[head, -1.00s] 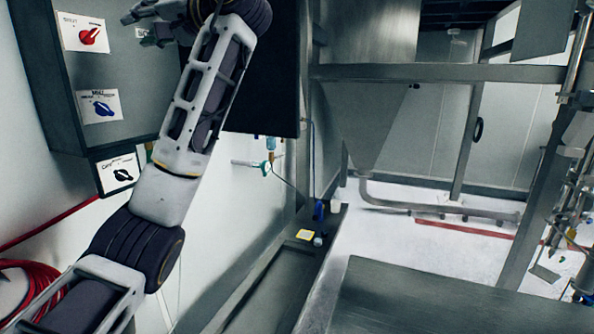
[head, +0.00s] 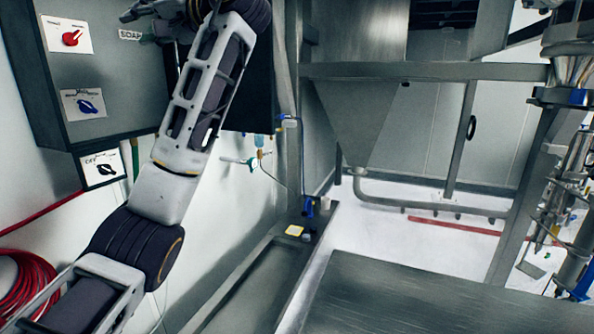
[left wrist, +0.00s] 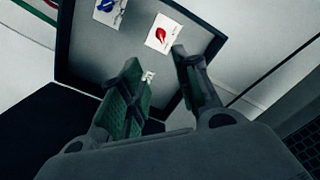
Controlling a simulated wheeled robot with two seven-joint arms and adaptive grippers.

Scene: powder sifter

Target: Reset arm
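My left arm rises from the bottom left of the head view, and my left gripper (head: 143,22) is at the top, in front of the grey control box (head: 115,90). In the left wrist view the two fingers of my left gripper (left wrist: 158,75) are apart with nothing between them. Beyond them is the box face with a red knob (left wrist: 160,35) and a blue knob (left wrist: 112,8). Whether a fingertip touches the box cannot be told. My right gripper is in neither view.
A dark knob (head: 104,169) is on the lower box. A red coiled hose (head: 30,290) hangs at the lower left. A metal hopper (head: 360,115) on a frame stands at centre, with a metal table (head: 400,300) in front. Pipework (head: 565,190) is at right.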

